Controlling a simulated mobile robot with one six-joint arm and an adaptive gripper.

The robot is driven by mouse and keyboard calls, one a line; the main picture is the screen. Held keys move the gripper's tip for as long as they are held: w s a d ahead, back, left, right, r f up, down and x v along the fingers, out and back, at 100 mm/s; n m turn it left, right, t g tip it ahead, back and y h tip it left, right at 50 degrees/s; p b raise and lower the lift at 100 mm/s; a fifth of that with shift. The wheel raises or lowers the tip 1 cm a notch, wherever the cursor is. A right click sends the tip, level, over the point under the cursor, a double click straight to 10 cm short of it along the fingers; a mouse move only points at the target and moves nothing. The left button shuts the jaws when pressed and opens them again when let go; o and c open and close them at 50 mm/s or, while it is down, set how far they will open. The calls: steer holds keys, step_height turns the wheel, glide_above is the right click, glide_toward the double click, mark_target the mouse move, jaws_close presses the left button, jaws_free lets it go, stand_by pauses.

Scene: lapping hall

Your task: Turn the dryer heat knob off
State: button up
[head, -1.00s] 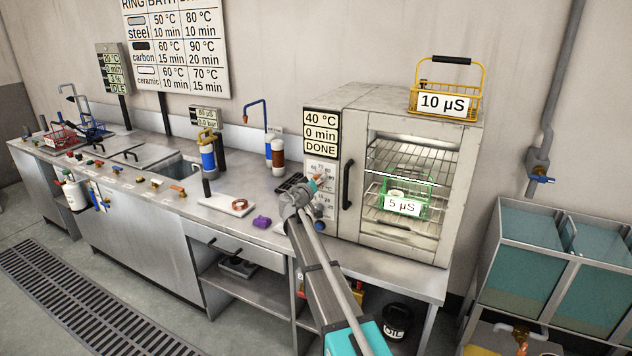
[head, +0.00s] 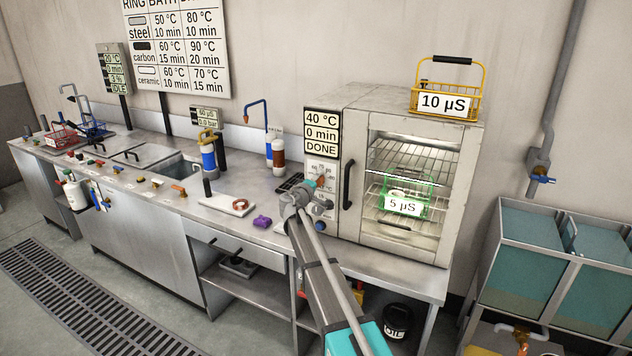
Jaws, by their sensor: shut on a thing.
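The dryer (head: 405,95) is a pale grey cabinet with a glass door, standing at the right of the bench. Its display (head: 322,133) reads 40 °C, 0 min, DONE. Below the display is a white dial plate with numbers around the orange-red heat knob (head: 320,182). My gripper (head: 314,184) is at this knob and shut on it, with its teal fingertip pads against it. The gripper covers part of the knob and dial, so the exact setting cannot be read. A blue knob (head: 319,227) sits lower on the same panel.
A black door handle (head: 348,184) stands close right of my gripper. Inside the dryer is a green basket (head: 425,190) marked 5 µS; a yellow basket (head: 446,103) marked 10 µS stands on top. A purple object (head: 262,222) lies on the bench to the left.

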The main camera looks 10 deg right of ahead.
steer(key=shift+w+a, duration=0.1)
steer(key=shift+w, duration=0.05)
steer(key=o, duration=1.1)
steer(key=shift+o, duration=0.2)
steer(key=shift+s, duration=0.2)
steer(key=shift+s+a, duration=0.1)
steer(key=shift+s, duration=0.05)
steer(key=v, duration=1.1)
steer(key=shift+a, duration=0.15)
steer(key=shift+s, duration=0.15)
